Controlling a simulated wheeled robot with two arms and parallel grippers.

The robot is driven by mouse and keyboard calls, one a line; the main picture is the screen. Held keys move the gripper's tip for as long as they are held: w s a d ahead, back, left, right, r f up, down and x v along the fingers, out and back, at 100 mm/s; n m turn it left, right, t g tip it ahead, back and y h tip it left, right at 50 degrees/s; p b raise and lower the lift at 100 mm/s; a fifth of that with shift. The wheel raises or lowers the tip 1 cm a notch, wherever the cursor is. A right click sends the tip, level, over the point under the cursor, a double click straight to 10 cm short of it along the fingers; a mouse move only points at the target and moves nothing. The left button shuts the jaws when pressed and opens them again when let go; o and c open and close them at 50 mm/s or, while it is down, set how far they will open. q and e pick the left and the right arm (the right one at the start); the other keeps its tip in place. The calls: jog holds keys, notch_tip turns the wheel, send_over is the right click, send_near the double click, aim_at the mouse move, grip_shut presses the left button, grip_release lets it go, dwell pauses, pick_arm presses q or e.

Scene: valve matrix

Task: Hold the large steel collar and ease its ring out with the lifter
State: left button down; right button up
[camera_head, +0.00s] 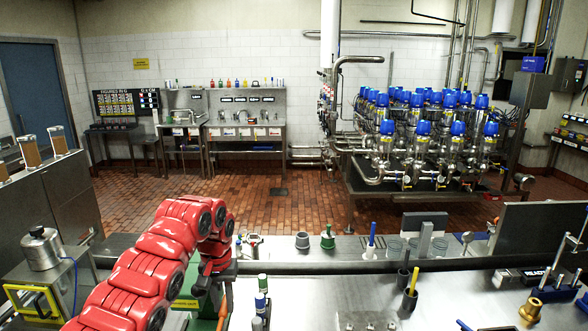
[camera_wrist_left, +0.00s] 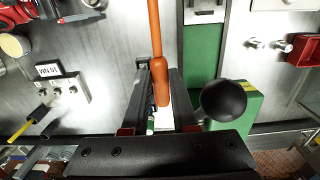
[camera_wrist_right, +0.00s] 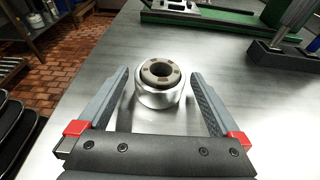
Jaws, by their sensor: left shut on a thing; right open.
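The large steel collar (camera_wrist_right: 160,99) stands upright on the steel bench in the right wrist view. A darker, notched ring (camera_wrist_right: 148,74) sits in its top around a central hole. My right gripper (camera_wrist_right: 160,76) is open, its fingers on either side of the collar with gaps between; I see no contact. In the left wrist view my left gripper (camera_wrist_left: 164,80) is shut on a long orange tool (camera_wrist_left: 155,30), which looks like the lifter; its tip is out of view. In the head view my left gripper (camera_head: 215,285) is over the bench's left part, and my right gripper does not show.
A green fixture (camera_wrist_left: 202,55) and a black ball knob (camera_wrist_left: 223,100) are close beside my left gripper. A green-based device (camera_wrist_right: 205,18) and a dark block (camera_wrist_right: 275,55) stand beyond the collar. Bench space around the collar is clear. A brass part (camera_head: 530,309) stands at the right.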

jog(key=shift+a+f, duration=0.1)
jog(key=shift+a, duration=0.2)
jog(key=shift+c, duration=0.3)
jog(key=c, duration=0.8)
jog(key=shift+c, duration=0.2)
pick_arm(q)
jog(key=shift+s+d+f+n+t+y, duration=0.2)
jog(key=shift+s+d+f+n, duration=0.5)
jog(key=shift+f+n, duration=2.15)
jog(key=shift+s+d+f+n+t+y, duration=0.2)
jog(key=shift+s+d+f+n, duration=0.55)
jog(key=shift+f, duration=4.35)
jog(key=shift+s+d+f+n+t+y, duration=0.3)
jog(key=shift+d+f+n, duration=0.95)
jog(key=shift+f, duration=2.7)
jog(key=shift+s+d+n, duration=0.35)
jog(key=shift+s+d, duration=0.25)
jog(key=shift+s, duration=0.1)
